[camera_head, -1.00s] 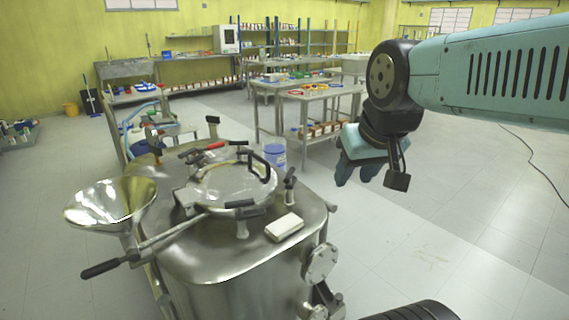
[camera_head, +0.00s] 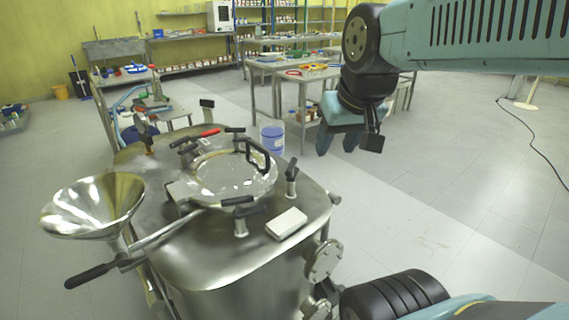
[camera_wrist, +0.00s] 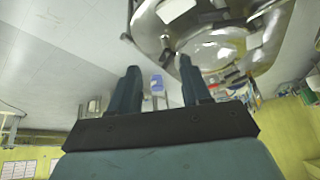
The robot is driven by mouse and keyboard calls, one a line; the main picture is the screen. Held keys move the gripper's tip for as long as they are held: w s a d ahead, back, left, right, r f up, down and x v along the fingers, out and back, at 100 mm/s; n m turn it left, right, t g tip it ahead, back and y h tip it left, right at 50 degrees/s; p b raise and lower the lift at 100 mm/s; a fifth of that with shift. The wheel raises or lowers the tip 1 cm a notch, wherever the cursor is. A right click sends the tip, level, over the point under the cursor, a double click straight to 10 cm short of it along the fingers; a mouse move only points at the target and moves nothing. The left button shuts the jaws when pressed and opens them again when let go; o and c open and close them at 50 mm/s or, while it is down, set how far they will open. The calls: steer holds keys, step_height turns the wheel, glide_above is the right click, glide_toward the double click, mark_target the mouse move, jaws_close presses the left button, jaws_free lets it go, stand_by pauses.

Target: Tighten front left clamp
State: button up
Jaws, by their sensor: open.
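A steel reactor (camera_head: 262,261) stands at the front left, with a round glass lid (camera_head: 222,178) on top. I cannot tell for sure which is the front left clamp. My gripper (camera_head: 339,143) hangs in the air to the right of and beyond the lid, open and empty, apart from every clamp. In the wrist view my gripper (camera_wrist: 158,84) has spread fingers, with the reactor top (camera_wrist: 215,42) beyond them.
A steel funnel (camera_head: 92,205) stands left of the lid, and a black-ended bar (camera_head: 92,275) sticks out at the front left. A white block (camera_head: 287,223) lies on the reactor top. A blue bucket (camera_head: 272,138) and tables stand behind. The floor at right is mostly clear.

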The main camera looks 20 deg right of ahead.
steer(key=w+f+m+g, duration=0.2)
steer(key=w+m, duration=0.1)
steer(key=w, duration=1.1)
steer(key=m+g+y, duration=0.2)
steer(key=m, duration=0.1)
glide_toward(292, 163)
steer(key=x, duration=1.1)
steer(key=shift+d+f, duration=0.1)
steer(key=shift+f, duration=0.05)
steer(key=shift+c, duration=0.4)
steer(key=shift+w, duration=0.1)
steer(key=c, duration=0.7)
